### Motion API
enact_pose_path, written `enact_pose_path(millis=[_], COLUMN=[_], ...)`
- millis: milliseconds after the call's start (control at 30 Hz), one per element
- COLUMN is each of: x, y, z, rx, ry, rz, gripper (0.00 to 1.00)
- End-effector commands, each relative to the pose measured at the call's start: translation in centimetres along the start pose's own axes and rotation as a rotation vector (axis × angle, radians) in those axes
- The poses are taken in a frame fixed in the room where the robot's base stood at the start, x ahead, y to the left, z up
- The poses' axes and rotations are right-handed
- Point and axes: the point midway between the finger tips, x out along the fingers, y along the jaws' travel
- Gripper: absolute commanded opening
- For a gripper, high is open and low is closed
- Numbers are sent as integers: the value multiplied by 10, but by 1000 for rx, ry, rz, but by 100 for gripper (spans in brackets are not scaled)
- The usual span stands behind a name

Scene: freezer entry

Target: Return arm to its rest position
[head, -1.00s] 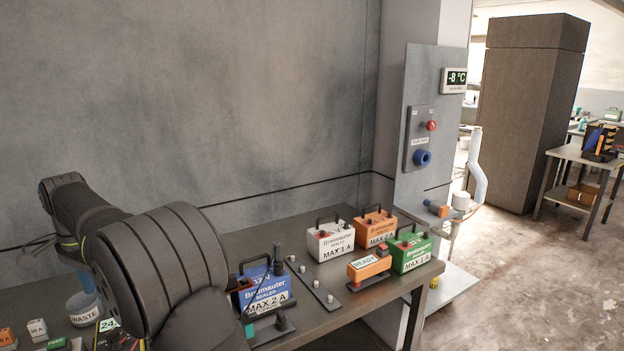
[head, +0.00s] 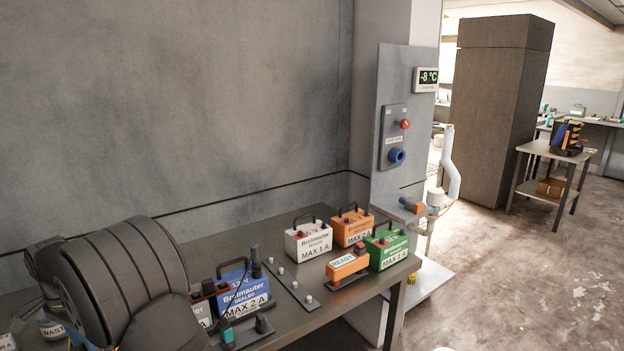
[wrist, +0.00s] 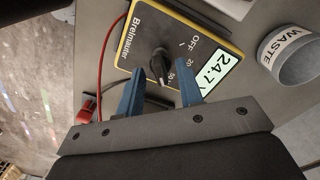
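My gripper (wrist: 160,68) shows in the wrist view with its two blue fingers apart and nothing held between them. The fingers point toward the dial of a yellow-edged Breitmauter meter (wrist: 133,42), whose display reads about 24.7. I cannot tell how far above the meter they are. In the head view my thick dark arm fills the lower left, and my gripper cannot be made out there.
A cup marked WASTE (wrist: 291,58) stands right of the meter. A red lead (wrist: 107,58) runs along the meter's left. Several batteries, including a blue one (head: 243,290) and a green one (head: 388,250), stand on the bench (head: 345,293). Open floor lies right.

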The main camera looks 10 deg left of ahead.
Motion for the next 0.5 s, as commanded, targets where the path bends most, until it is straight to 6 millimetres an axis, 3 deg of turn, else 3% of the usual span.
enact_pose_path(millis=[267, 500], x=[-10, -52], y=[-1, -1], z=[0, 0], rx=[0, 0], ry=[1, 1], rz=[-3, -4], gripper=[34, 34])
